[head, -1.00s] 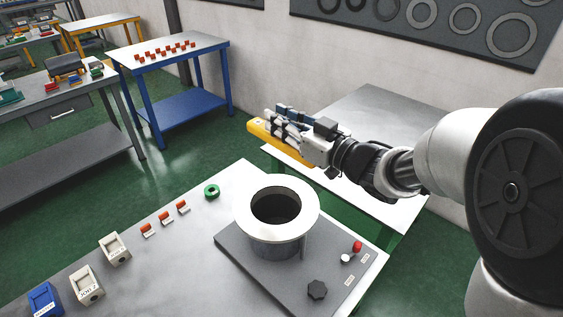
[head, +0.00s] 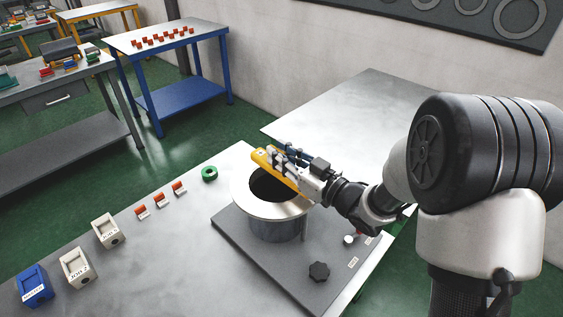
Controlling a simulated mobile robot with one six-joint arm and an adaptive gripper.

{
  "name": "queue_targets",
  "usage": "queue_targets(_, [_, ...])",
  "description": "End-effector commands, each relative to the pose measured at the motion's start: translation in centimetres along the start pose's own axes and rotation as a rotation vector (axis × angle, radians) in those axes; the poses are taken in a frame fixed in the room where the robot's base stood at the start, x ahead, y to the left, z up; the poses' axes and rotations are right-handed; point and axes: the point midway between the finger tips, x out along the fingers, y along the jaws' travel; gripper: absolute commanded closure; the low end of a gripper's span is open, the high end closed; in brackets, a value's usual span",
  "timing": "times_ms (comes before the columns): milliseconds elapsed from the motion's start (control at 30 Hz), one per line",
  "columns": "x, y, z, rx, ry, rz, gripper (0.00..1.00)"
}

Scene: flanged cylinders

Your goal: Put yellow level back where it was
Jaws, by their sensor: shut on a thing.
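My gripper (head: 283,163) is shut on the yellow level (head: 270,162). In the head view the level appears over the far rim of the flanged cylinder (head: 240,197), partly covering its dark opening. The cylinder stands upright on a dark grey plate on the near table. I cannot tell how high the level is above the flange or whether it touches it. The gripper's fingers hide part of the level.
The dark plate (head: 232,232) carries a black knob (head: 319,271) and a small white and red part. A green ring (head: 209,174), red pieces (head: 160,199), cream boxes (head: 76,267) and a blue box (head: 34,286) line the left. A bare table (head: 345,110) stands behind.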

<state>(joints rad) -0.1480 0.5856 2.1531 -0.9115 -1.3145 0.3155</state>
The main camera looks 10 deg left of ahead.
Motion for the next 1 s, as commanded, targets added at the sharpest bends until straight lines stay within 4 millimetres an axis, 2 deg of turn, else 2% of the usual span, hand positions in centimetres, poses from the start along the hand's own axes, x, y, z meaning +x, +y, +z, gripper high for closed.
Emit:
queue_targets(33, [0.02, 0.02, 0.98, 0.001, 0.002, 0.0, 1.0])
queue_targets(100, [0.02, 0.03, 1.34, -0.001, 0.003, 0.0, 1.0])
queue_targets(333, [0.03, 0.04, 1.16, -0.002, 0.004, 0.0, 1.0])
queue_targets(500, [0.02, 0.04, 1.76, -0.002, 0.004, 0.0, 1.0])
queue_targets(533, [0.01, 0.02, 1.75, -0.001, 0.001, 0.0, 0.79])
queue_targets(800, [0.01, 0.01, 1.68, -0.001, 0.001, 0.0, 0.61])
queue_targets(1000, [0.01, 0.01, 1.68, 0.0, 0.001, 0.0, 0.61])
